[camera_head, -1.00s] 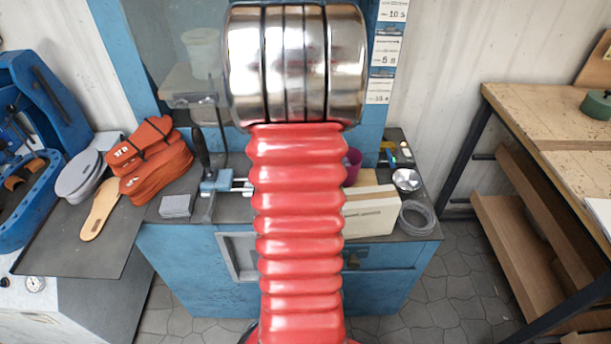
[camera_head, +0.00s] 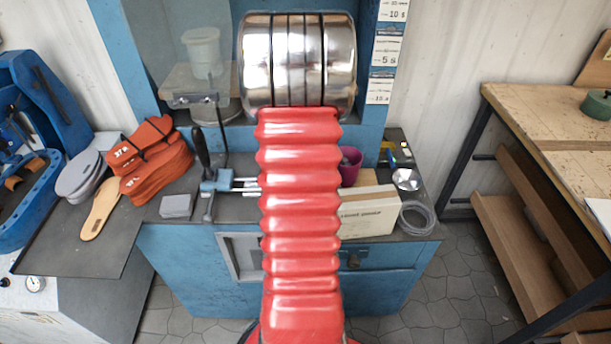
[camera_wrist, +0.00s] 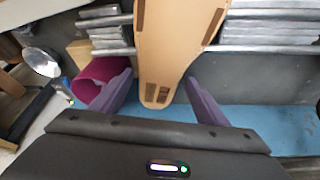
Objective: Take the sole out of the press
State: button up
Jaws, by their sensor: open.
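In the wrist view a tan sole (camera_wrist: 178,35) with dark patches runs from the top edge down between the two purple fingers. My gripper (camera_wrist: 156,78) is open, one finger on each side of the sole's narrow end. I cannot tell if the fingers touch it. Stacks of grey plates (camera_wrist: 268,25) flank the sole. In the head view the press (camera_head: 128,50) appears as a blue frame at the back of the blue cabinet. My arm hides its middle, the sole in it and my gripper there.
On the left bench lie another tan sole (camera_head: 100,212), orange sandals (camera_head: 155,170) and grey soles (camera_head: 80,178). A box (camera_head: 368,212), a magenta cup (camera_head: 349,165) and a cable coil (camera_head: 416,218) stand right of my arm. A wooden workbench (camera_head: 540,115) is further right.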

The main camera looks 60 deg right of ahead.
jog(key=shift+c, duration=0.4)
jog(key=c, duration=1.2)
jog(key=shift+r, duration=0.15)
notch_tip(320, 180, up, 10)
jog(key=shift+f, duration=0.1)
dwell(0.5)
